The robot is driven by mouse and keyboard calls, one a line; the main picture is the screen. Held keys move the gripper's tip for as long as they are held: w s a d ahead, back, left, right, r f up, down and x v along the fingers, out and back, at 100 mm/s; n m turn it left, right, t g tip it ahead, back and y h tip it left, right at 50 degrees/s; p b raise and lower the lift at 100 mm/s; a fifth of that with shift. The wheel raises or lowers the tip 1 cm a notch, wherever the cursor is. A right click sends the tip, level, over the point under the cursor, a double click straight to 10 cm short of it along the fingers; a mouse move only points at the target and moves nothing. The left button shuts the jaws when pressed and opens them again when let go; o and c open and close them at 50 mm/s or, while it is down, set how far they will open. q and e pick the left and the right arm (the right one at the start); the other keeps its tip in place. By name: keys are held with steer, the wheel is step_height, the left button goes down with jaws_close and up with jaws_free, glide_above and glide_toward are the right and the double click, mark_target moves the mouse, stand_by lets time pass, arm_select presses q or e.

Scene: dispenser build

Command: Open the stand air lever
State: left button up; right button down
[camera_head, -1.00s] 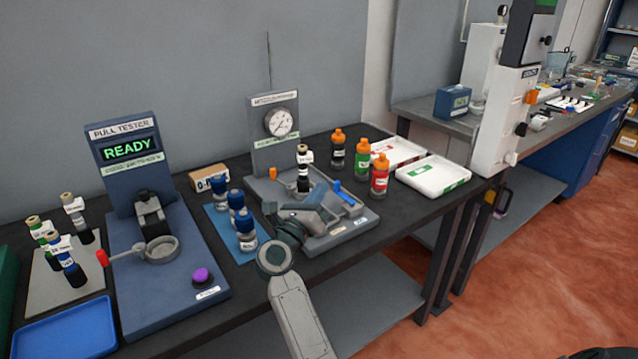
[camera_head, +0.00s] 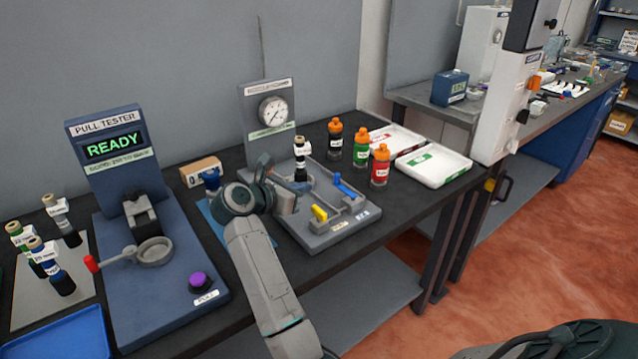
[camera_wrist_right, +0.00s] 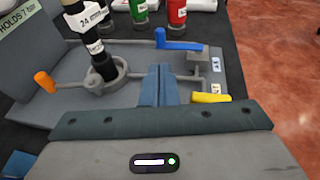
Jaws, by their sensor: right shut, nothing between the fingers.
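The grey stand (camera_head: 335,232) carries a round gauge (camera_head: 272,112) on its back panel and an upright dark vial (camera_head: 300,160). A blue lever (camera_head: 345,186) and a yellow lever (camera_head: 319,213) sit on its right part; both also show in the right wrist view, blue (camera_wrist_right: 180,43) behind yellow (camera_wrist_right: 211,97). An orange knob (camera_wrist_right: 45,82) is at the left there. Which lever is for air cannot be read. My right gripper (camera_head: 288,197) is shut and empty over the stand's left front; its fingers (camera_wrist_right: 160,72) point between vial and yellow lever, touching neither visibly. My left gripper is out of view.
The pull tester (camera_head: 150,265) stands left of the stand. Orange-capped bottles (camera_head: 380,168) and white trays (camera_head: 435,167) stand to the right.

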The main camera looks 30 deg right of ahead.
mark_target(335, 180)
steer(key=p+x, duration=0.2)
steer(key=x, duration=0.6)
steer(key=shift+d+r+p, duration=0.1)
steer(key=shift+d+p, duration=0.25)
steer(key=shift+w+d+f, duration=0.2)
steer(key=shift+d+f, duration=0.1)
steer(key=shift+d, duration=0.2)
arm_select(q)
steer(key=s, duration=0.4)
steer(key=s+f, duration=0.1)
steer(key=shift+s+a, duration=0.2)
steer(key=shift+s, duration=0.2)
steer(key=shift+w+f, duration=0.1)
